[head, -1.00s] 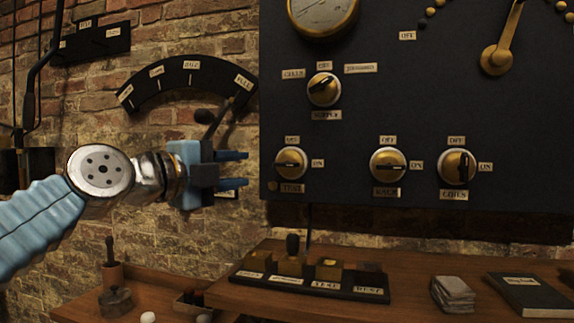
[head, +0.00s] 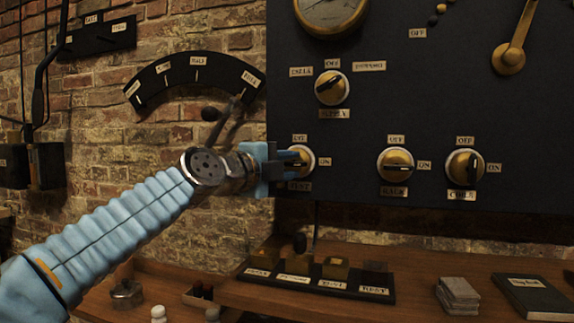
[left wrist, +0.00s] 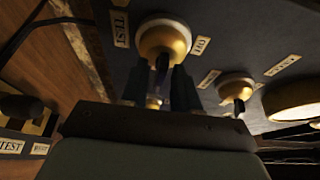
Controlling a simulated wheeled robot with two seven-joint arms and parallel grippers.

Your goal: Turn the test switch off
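The test switch (head: 306,168) is a gold knob with a dark handle at the lower left of the black panel, above its TEST label (head: 299,186). An OFF label (head: 300,139) sits above it and an ON label (head: 325,161) to its right. The handle lies about level, along the ON direction. My left gripper (head: 297,163) is at the knob, its fingers partly covering it. In the left wrist view the fingers (left wrist: 162,88) are apart, one on each side of the handle (left wrist: 162,68); contact cannot be told. My right gripper is not in view.
Other knobs on the panel are the supply knob (head: 332,88) above and two more (head: 395,165) (head: 464,167) to the right. A wooden shelf (head: 420,277) below holds a black labelled rack (head: 316,283), a paper stack (head: 458,294) and a dark book (head: 533,296). A lever (head: 211,114) stands left.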

